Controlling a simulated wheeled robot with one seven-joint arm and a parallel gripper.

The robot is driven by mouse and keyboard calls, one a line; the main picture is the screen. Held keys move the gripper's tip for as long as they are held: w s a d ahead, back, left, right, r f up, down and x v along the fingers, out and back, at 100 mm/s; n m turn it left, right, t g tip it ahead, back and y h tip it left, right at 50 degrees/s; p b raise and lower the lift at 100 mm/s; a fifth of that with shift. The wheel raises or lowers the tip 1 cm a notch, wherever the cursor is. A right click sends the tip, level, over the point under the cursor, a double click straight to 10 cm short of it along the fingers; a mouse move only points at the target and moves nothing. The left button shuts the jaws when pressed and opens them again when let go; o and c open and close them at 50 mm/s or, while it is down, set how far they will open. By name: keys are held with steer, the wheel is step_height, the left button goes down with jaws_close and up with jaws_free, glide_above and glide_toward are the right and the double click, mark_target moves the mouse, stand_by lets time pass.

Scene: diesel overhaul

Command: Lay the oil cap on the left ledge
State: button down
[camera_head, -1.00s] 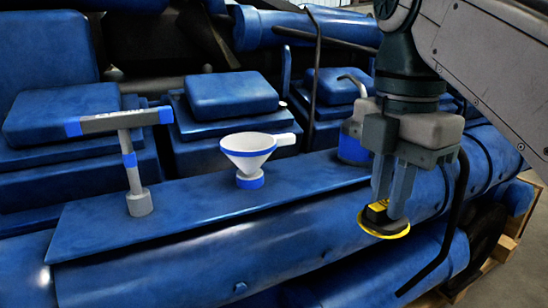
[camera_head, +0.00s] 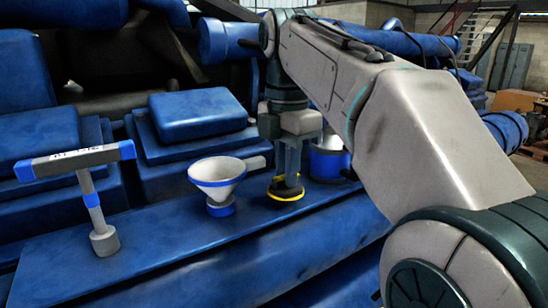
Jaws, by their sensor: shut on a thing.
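The oil cap (camera_head: 286,190) is a black disc with a yellow rim. My gripper (camera_head: 287,178) points down and is shut on its top. The cap is at the blue ledge (camera_head: 165,262), just right of the funnel. I cannot tell whether its underside touches the ledge or hangs slightly above it. The fingers hide part of the cap's top.
A white funnel with a blue band (camera_head: 217,181) stands close left of the cap. A T-shaped tool (camera_head: 90,195) stands upright at the ledge's left. A blue and silver can (camera_head: 328,160) is close right, partly behind my arm. Bare ledge lies between tool and funnel.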

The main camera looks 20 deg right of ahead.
steer(key=w, duration=0.2)
steer(key=w+a+p, duration=0.1)
steer(key=w, duration=0.1)
steer(key=shift+a, duration=0.15)
steer(key=shift+f, duration=0.3)
steer(key=shift+s, duration=0.3)
steer(key=shift+w+f, duration=0.15)
steer(key=shift+f, duration=0.1)
steer(key=c, duration=1.4)
jaws_free()
steer(key=shift+r, duration=0.15)
step_height(320, 180, up, 12)
steer(key=p, duration=0.5)
